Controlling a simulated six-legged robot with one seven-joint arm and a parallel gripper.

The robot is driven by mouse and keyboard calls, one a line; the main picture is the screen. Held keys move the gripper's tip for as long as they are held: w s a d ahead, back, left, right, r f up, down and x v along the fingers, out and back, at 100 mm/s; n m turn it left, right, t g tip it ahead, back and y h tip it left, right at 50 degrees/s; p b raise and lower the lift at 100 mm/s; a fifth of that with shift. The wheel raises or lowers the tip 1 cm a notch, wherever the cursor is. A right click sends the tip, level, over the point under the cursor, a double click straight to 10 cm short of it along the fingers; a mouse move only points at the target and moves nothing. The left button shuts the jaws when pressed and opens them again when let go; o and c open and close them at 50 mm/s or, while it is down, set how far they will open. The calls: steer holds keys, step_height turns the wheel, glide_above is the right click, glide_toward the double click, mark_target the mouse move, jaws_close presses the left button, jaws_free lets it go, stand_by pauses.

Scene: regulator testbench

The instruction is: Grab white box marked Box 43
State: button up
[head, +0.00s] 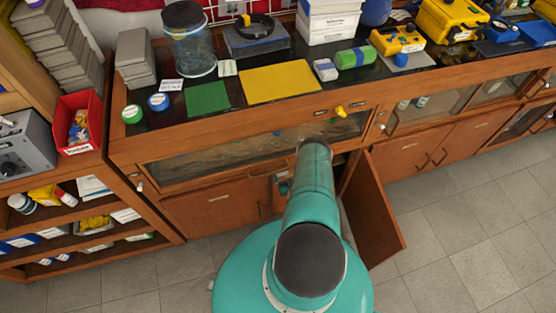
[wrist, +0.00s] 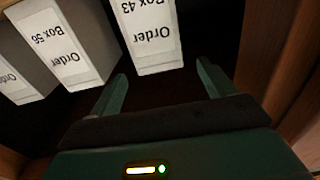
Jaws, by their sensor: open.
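The white box marked Box 43 (wrist: 150,38) stands on the dark floor of a cabinet in the wrist view, its label "Order Box 43" upside down in the picture. Its upper part in the picture is cut off by the frame edge. My gripper (wrist: 162,82) is open, with one green finger on each side of the lower end of the box. I cannot tell how far the fingertips reach along its sides. The gap between the fingers is empty below the box face. In the head view my arm hides the gripper.
A box marked Box 56 (wrist: 62,48) stands just left of Box 43, with another labelled box (wrist: 15,85) beyond it. A brown cabinet wall (wrist: 270,45) is close on the right. In the head view an open cabinet door (head: 372,215) stands right of my arm.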

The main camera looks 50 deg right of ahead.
steer(key=x, duration=0.8)
steer(key=shift+f, duration=0.1)
steer(key=shift+c, duration=0.4)
steer(key=c, duration=1.5)
